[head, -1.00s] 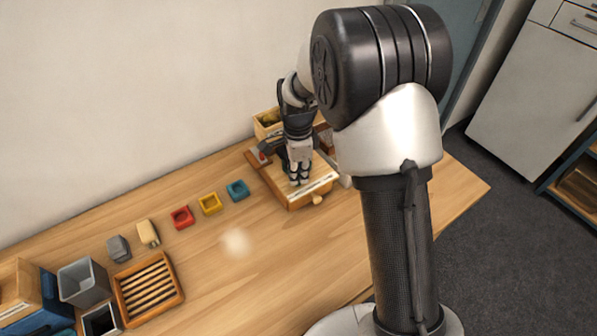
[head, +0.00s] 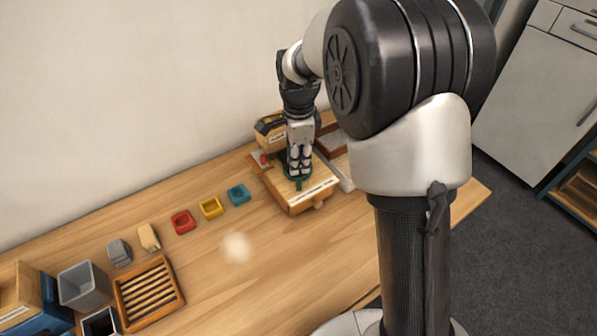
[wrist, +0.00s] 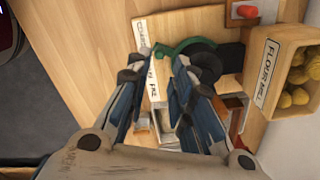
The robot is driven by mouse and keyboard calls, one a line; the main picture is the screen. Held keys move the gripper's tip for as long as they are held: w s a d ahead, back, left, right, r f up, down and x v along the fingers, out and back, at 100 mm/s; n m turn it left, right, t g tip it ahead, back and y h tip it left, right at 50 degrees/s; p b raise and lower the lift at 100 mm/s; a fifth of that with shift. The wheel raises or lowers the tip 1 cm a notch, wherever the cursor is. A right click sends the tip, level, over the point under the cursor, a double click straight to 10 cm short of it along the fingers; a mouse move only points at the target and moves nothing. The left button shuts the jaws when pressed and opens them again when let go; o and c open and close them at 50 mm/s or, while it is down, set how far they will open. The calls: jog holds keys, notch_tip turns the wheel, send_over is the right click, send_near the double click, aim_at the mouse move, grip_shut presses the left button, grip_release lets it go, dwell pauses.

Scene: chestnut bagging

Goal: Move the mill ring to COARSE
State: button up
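The mill (head: 300,203) is a wooden box with a front knob and a white label strip. Its green mill ring (head: 290,176) shows on top, partly hidden by my gripper (head: 299,172). In the wrist view the green ring (wrist: 192,43) curves around a dark round part, and its tab reaches left. My gripper (wrist: 162,60) is open there, with its fingertips apart and the tab between or just beyond them; contact cannot be told. The label strip (wrist: 145,45) reads COARSE at one end, and part of FINE shows nearer the fingers.
A red button (wrist: 245,11) is close by. Red (head: 183,221), yellow (head: 211,207) and teal (head: 238,194) trays stand left of the mill. A slatted wooden rack (head: 148,292) lies front left.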

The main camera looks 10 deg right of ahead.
aim_at(298, 180)
notch_tip(298, 180, up, 5)
dwell(0.8)
